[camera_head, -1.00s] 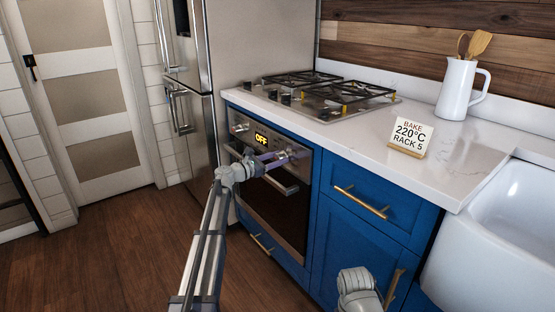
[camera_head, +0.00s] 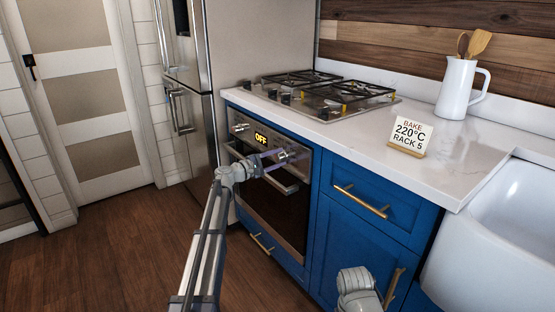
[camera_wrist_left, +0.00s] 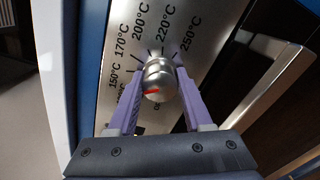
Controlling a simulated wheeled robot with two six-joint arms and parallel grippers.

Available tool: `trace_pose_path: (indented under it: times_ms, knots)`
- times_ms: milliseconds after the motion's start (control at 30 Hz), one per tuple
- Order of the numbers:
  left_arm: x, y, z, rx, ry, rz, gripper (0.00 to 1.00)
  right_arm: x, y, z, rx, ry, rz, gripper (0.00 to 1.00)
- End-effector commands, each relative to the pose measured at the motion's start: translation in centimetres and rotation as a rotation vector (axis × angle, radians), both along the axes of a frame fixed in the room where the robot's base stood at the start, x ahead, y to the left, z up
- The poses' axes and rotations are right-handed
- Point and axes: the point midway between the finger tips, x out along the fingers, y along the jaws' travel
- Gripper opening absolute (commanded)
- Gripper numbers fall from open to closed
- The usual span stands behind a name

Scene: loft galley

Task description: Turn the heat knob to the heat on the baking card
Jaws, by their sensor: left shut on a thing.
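My left gripper (camera_head: 288,155) is at the right end of the oven's control panel. In the left wrist view its two purple fingers (camera_wrist_left: 159,76) are shut on the silver heat knob (camera_wrist_left: 158,72), one on each side. A red mark on the knob faces the lower left, below the 150°C print. The dial prints 150, 170, 200, 220 and 250°C around the knob; prints below it are mostly hidden. The oven display (camera_head: 261,138) reads OFF. The baking card (camera_head: 409,136) stands on the counter and reads BAKE 220°C RACK 5. My right gripper is not seen.
A second knob (camera_head: 240,128) is left of the display. The oven door handle (camera_head: 283,183) runs below my left gripper. A gas hob (camera_head: 325,95) is above the oven. A white jug (camera_head: 457,90) and a sink (camera_head: 500,220) are to the right. The floor at left is clear.

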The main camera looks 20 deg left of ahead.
Motion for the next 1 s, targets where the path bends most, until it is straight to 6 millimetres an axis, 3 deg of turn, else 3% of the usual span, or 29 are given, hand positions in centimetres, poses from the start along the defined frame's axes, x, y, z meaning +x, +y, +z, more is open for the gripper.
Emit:
trace_pose_path:
  times_ms: [1000]
  knots:
    - [-0.13, -0.05, -0.33, 0.762, -0.593, -0.002, 0.00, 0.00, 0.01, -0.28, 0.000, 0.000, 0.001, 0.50]
